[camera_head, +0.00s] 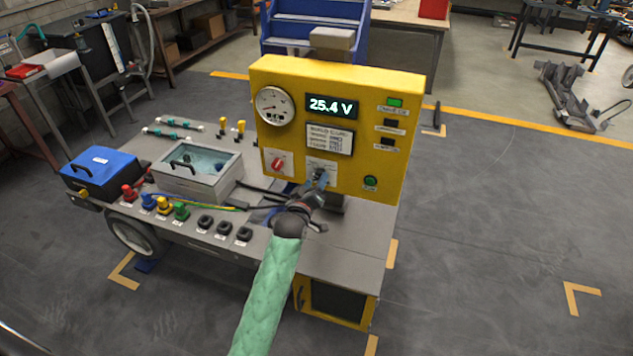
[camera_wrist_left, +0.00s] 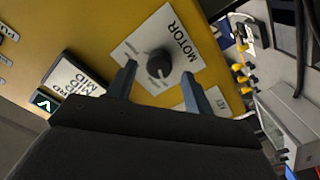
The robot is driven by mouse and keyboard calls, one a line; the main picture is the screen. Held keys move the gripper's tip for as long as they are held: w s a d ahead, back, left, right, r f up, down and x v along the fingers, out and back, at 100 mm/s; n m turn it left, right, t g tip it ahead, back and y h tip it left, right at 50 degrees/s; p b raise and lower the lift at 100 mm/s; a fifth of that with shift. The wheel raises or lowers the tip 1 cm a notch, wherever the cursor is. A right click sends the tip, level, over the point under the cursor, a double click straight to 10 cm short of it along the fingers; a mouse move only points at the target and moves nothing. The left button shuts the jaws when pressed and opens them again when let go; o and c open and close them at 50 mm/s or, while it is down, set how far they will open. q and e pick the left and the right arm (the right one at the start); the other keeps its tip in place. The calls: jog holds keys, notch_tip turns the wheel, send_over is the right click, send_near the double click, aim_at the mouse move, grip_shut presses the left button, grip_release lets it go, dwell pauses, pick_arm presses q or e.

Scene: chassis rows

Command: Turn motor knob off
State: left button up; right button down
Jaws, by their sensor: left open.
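The motor knob (camera_wrist_left: 159,66) is dark grey and sits on a white plate labelled MOTOR (camera_wrist_left: 178,45) on the yellow panel, in the left wrist view. In the head view that white plate (camera_head: 322,164) is low on the panel, and my gripper covers the knob. My left gripper (camera_head: 320,181) is in front of it, its arm in a green sleeve. In the left wrist view its open fingers stand on either side of the knob, with visible gaps. I cannot read the knob's setting. My right gripper is not in view.
The yellow panel (camera_head: 345,77) has a gauge (camera_head: 275,106), a display reading 25.4 V (camera_head: 332,106), a red knob (camera_head: 279,165) and a green button (camera_head: 371,182). On the grey bench left of it are a clear-lidded box (camera_head: 196,168), a blue case (camera_head: 101,170) and coloured connectors.

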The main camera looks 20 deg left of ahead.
pick_arm(q)
jog(key=s+b, duration=0.1)
jog(key=s, duration=0.5)
jog(key=shift+b, duration=0.4)
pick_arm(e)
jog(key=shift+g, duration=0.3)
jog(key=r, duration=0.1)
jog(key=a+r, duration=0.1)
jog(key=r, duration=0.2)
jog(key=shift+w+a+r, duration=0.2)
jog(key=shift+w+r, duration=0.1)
pick_arm(q)
jog(key=shift+a, duration=0.1)
